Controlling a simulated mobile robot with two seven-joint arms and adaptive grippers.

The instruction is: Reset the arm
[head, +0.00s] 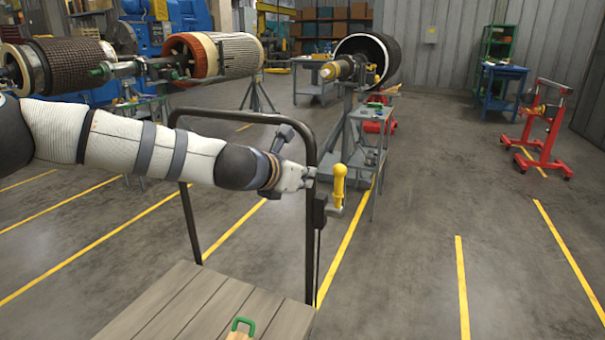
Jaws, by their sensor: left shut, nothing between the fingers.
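My left arm reaches in from the left, across the dark handrail of a cart. Its gripper (305,176) is shut and empty, close to the right post of the handrail (312,230). A yellow upright handle (338,183) on a small crank stands just right of the post, and a narrow gap shows between it and the fingertips. I cannot tell whether the gripper touches the post. My right gripper is not in view.
The cart's wooden deck (190,305) is at the bottom, with a green-handled item (243,325) at its front edge. Rotors on stands (230,55) fill the back left. A red wheeled stand (545,130) is at the right. The floor right of the cart is clear.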

